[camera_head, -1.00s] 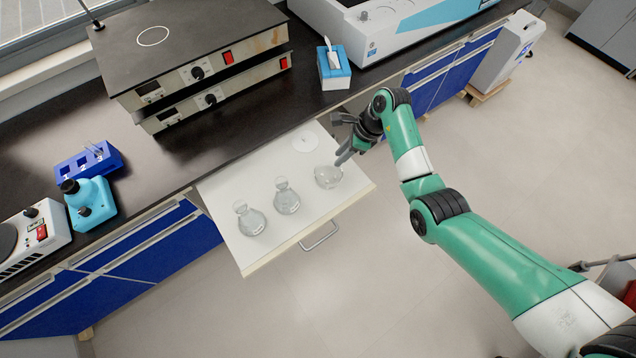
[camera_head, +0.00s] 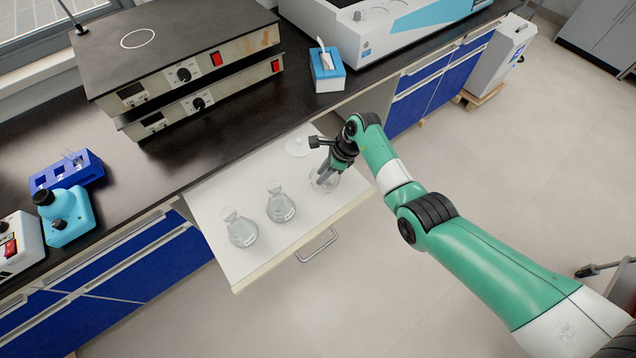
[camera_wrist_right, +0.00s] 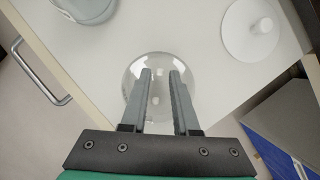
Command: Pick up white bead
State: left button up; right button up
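A clear round glass bowl (camera_head: 326,182) stands in the open white drawer at its right side. It also shows in the right wrist view (camera_wrist_right: 133,82), under and around my fingers. My right gripper (camera_wrist_right: 161,76) points down at the bowl with its two fingers apart and a gap between them. In the head view my right gripper (camera_head: 322,178) is over the bowl and covers part of it. I cannot tell how far the fingertips reach inside. I cannot make out a white bead clearly; small pale spots inside the bowl are too faint to tell. My left gripper is not in view.
Two stoppered glass flasks (camera_head: 281,206) (camera_head: 240,230) stand left of the bowl in the drawer (camera_head: 262,254). A white knobbed lid (camera_head: 299,147) lies behind the bowl. Stacked hotplates (camera_head: 185,55) and a blue box (camera_head: 327,72) stand on the dark bench above.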

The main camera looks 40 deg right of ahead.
jog(key=shift+w+a+f, duration=0.15)
jog(key=shift+f, duration=0.4)
jog(key=shift+r, duration=0.1)
grip_shut()
